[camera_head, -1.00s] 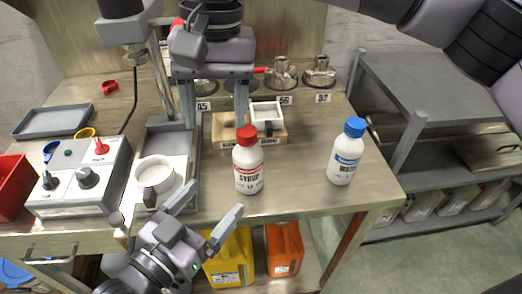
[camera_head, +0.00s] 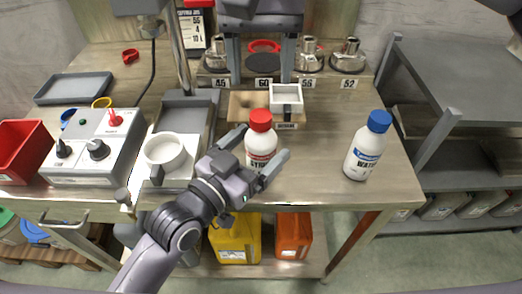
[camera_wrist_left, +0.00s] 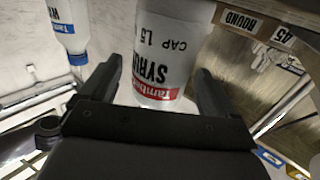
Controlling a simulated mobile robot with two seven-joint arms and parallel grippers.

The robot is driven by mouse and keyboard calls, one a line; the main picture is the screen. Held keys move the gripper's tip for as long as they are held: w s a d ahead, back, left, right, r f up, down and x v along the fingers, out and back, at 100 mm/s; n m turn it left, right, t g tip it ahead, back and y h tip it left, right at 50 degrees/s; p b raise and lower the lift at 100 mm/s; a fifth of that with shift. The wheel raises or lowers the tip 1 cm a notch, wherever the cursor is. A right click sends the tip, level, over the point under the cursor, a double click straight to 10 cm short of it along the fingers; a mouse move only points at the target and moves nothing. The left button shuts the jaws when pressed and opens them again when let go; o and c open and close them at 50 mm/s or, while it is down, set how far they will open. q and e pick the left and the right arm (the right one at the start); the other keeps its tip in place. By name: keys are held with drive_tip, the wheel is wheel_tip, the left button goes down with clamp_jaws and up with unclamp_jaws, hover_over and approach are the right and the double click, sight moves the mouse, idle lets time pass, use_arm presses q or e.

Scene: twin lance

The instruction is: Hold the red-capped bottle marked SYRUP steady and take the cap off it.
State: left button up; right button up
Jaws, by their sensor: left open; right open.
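The white SYRUP bottle (camera_head: 261,150) with its red cap (camera_head: 260,120) stands upright near the front of the workbench. My left gripper (camera_head: 262,155) is open, with one finger to each side of the bottle's body. In the left wrist view the SYRUP label (camera_wrist_left: 155,72) shows upside down between the spread fingers, with a gap at the right finger. My right gripper (camera_head: 260,68) is open and empty, pointing down at the back of the bench, behind and above the bottle.
A blue-capped WATER bottle (camera_head: 367,146) stands to the right. A wooden block with a white square holder (camera_head: 286,97) is behind the SYRUP bottle. A scale with a white cup (camera_head: 165,151) and a control box (camera_head: 95,148) lie left. The bench between the bottles is clear.

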use_arm(q)
drive_tip(key=shift+w+d, duration=0.2)
drive_tip(key=shift+w, duration=0.05)
